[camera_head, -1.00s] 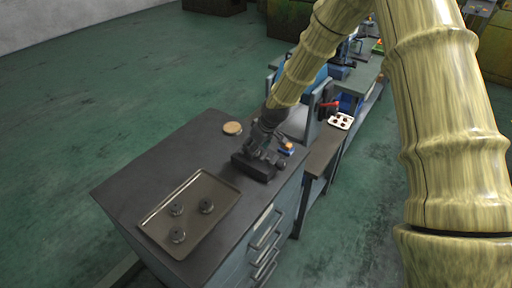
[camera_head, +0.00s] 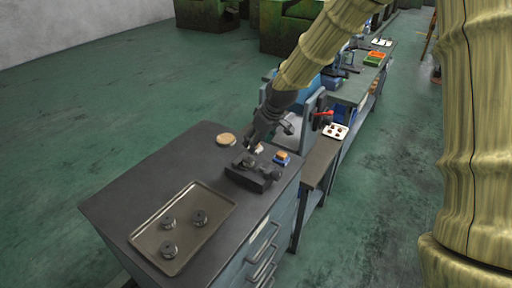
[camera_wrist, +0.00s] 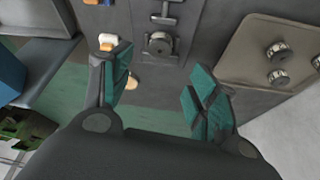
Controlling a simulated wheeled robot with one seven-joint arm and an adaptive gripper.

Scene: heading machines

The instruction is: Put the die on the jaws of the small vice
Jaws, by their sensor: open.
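The small dark vice (camera_head: 250,178) stands on the grey cabinet top; it also shows in the wrist view (camera_wrist: 166,12). A round grey die (camera_wrist: 158,43) sits at the vice in the wrist view; whether it lies flat on the jaws is hard to tell. Several more dies are in view: three like it (camera_head: 170,220) lie on a shallow tray (camera_head: 222,190). My gripper (camera_wrist: 160,88) is open with nothing between its teal-padded fingers. In the head view it (camera_head: 248,148) is just above and behind the vice, apart from the die.
A round wooden disc (camera_head: 226,139) lies behind the vice. A lower bench with a red-handled machine (camera_head: 322,116) adjoins on the right.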

